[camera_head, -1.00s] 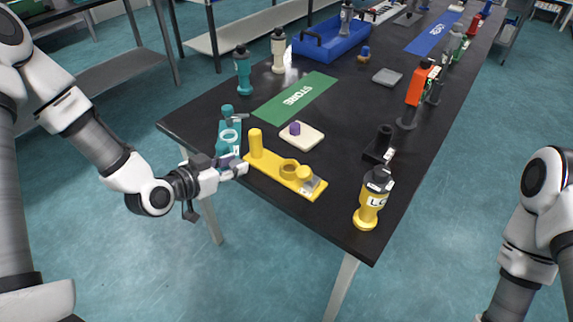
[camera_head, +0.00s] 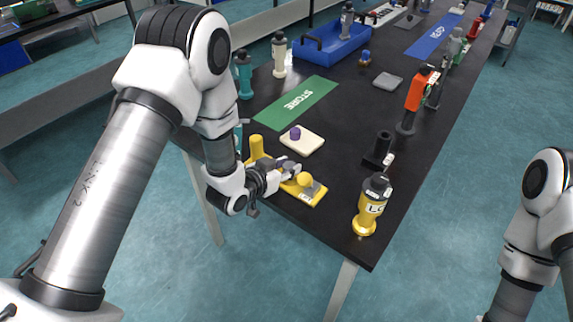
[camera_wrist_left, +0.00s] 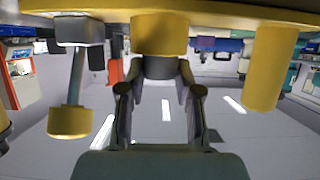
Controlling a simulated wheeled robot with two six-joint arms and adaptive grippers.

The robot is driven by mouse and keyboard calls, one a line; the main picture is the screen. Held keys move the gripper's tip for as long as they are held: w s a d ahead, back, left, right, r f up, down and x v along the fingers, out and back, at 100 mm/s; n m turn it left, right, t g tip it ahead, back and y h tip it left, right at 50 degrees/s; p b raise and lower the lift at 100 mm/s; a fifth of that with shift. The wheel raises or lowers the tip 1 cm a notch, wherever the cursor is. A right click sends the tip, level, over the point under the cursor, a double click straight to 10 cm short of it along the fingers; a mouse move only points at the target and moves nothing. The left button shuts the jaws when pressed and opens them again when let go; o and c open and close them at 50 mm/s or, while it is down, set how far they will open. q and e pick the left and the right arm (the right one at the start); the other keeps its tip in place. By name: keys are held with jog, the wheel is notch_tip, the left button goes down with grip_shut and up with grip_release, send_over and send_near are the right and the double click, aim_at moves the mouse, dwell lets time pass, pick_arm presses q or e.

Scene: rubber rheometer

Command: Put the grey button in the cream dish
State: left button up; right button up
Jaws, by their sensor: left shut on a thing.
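The cream dish (camera_head: 312,144) is a flat square on the black table, with a purple button (camera_head: 295,132) standing on it. My left gripper (camera_head: 290,170) is over the yellow fixture (camera_head: 314,196), in front of the dish. In the left wrist view, which is upside down, my left gripper (camera_wrist_left: 160,82) is shut on a grey round piece (camera_wrist_left: 160,67), seemingly the grey button, at the mouth of the yellow cup (camera_wrist_left: 160,35). I cannot tell whether it still sits in the cup. The head view hides the piece behind the fingers. My right gripper is out of view.
A yellow post (camera_head: 256,146) and a yellow ball-topped lever (camera_head: 304,180) stand close on either side of the gripper. A green STORE mat (camera_head: 296,102) lies behind.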

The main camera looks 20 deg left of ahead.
pick_arm(q)
jog(key=shift+f, duration=0.2)
jog(key=o, duration=1.1)
jog(key=shift+r, duration=0.1)
jog(key=shift+c, duration=0.2)
jog(key=v, duration=0.2)
jog(key=b+v, duration=0.1)
jog(key=v, duration=0.5)
jog(key=shift+w+a+b, duration=0.2)
jog(key=shift+a+b, duration=0.1)
jog(key=shift+b, duration=0.05)
jog(key=s+a+f+n+g+y, duration=0.2)
jog(key=s+f+g, duration=0.6)
jog(key=s+f, duration=0.8)
notch_tip(320, 180, down, 3)
jog(key=shift+s+a+f+n+y, duration=0.15)
jog(key=shift+s+a+n+y, duration=0.15)
jog(key=shift+n+y, duration=0.3)
jog(key=shift+o, duration=0.5)
jog(key=s+a+f+n+g+y, duration=0.1)
jog(key=s+f+g, duration=0.3)
jog(key=s, duration=0.7)
jog(key=shift+s+a+f+g, duration=0.2)
jog(key=shift+s+f+g, duration=0.1)
jog(key=shift+g, duration=0.2)
